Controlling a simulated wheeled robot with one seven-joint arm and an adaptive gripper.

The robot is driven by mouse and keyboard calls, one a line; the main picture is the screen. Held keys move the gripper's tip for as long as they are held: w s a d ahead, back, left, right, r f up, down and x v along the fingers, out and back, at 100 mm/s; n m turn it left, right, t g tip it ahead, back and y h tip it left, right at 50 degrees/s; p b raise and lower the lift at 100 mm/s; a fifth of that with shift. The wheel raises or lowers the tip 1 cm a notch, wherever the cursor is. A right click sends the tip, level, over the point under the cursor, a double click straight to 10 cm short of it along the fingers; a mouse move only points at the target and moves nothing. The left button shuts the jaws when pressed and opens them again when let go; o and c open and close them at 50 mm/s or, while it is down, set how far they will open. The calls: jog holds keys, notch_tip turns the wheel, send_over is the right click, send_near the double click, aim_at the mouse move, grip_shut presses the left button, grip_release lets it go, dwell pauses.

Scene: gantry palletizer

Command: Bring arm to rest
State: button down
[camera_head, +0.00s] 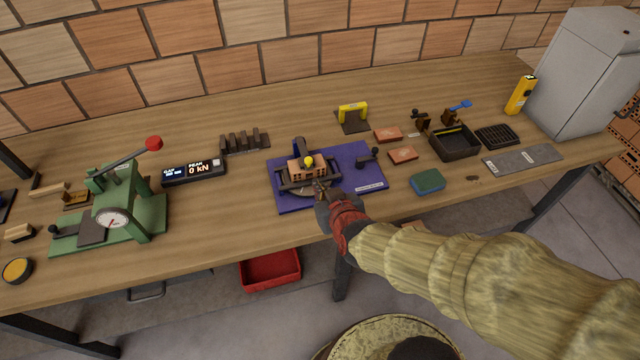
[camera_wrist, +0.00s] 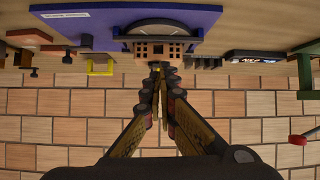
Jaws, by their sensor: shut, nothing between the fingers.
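My gripper (camera_head: 322,187) is at the front edge of the blue base plate (camera_head: 355,162) on the bench, close to the dark round fixture on it. A small brick with holes (camera_head: 305,170) sits in this fixture, with a yellow knob (camera_head: 309,160) above it. In the wrist view my gripper (camera_wrist: 160,72) has its fingers together, and they point at the brick (camera_wrist: 158,49). Nothing shows between the fingers. I cannot tell whether the fingertips touch the brick. My sleeved arm reaches in from the lower right in the head view.
A green press (camera_head: 120,205) and a display reading 0 kN (camera_head: 194,173) stand to the left. A red bin (camera_head: 270,269) is below the bench. A brick wall rises behind.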

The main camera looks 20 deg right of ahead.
jog(key=s+a+f+g+y, duration=0.1)
jog(key=s+a+f+g, duration=0.1)
jog(key=s+g, duration=0.65)
jog(key=s+d+r, duration=0.2)
jog(key=r, duration=0.3)
jog(key=s+d+r+t+h, duration=0.1)
jog(key=s+d+r, duration=0.1)
jog(key=r, duration=0.3)
jog(key=s+d+r+m+t, duration=0.1)
jog(key=s+d+r, duration=0.1)
jog(key=s+r, duration=0.2)
jog(key=shift+s+d+r, duration=0.15)
jog(key=shift+s+r, duration=0.05)
jog(key=shift+r, duration=0.25)
